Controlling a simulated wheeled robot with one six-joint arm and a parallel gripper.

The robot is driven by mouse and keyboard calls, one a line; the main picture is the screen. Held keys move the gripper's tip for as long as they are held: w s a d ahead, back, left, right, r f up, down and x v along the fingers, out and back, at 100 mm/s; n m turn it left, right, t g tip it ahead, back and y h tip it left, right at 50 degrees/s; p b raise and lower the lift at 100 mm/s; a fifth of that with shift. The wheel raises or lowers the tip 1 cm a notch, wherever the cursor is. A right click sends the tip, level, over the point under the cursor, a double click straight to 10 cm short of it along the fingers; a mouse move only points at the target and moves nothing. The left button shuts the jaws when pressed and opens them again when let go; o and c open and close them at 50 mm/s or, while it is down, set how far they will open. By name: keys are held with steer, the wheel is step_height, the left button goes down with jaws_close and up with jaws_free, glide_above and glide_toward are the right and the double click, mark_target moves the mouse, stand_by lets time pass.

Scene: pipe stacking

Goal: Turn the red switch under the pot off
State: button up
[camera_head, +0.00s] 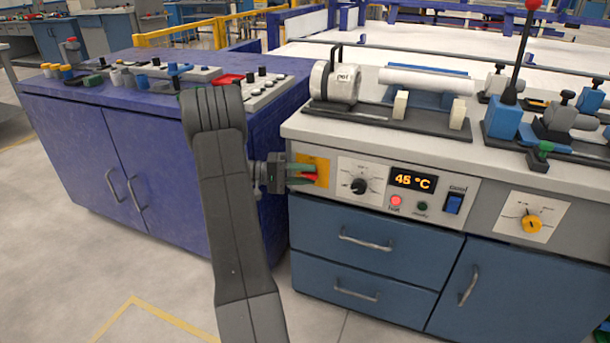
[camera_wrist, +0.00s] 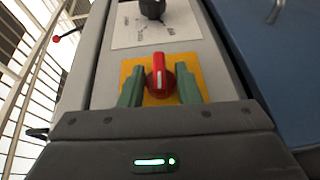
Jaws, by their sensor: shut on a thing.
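The red switch (camera_wrist: 160,82) is a round knob with a raised grip and a white line, on a yellow plate (camera_wrist: 128,68) in the wrist view. The line points up in that view. My gripper (camera_wrist: 162,88) has its two green fingers on either side of the knob, shut on it. In the head view my gripper (camera_head: 302,174) reaches the yellow plate (camera_head: 319,164) at the panel's left end from the left; the knob is mostly hidden between the fingers.
Right of the switch are a black dial (camera_head: 358,186), a 45 °C display (camera_head: 412,181), a lit red lamp (camera_head: 396,201), a blue rocker switch (camera_head: 453,202) and a yellow knob (camera_head: 532,224). A purple cabinet (camera_head: 80,140) stands left. Blue drawers (camera_head: 370,240) are below.

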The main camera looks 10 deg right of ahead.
steer(key=shift+f+h, duration=0.1)
steer(key=shift+h, duration=0.3)
steer(key=o, duration=0.6)
steer(key=w+a+p, duration=0.1)
steer(key=a, duration=0.3)
steer(key=a+p, duration=0.1)
steer(key=a, duration=0.4)
steer(key=w+a, duration=0.1)
steer(key=a, duration=0.3)
steer(key=shift+w+a+f+p, duration=0.1)
steer(key=shift+w+a+p, duration=0.2)
steer(key=shift+w+p, duration=0.1)
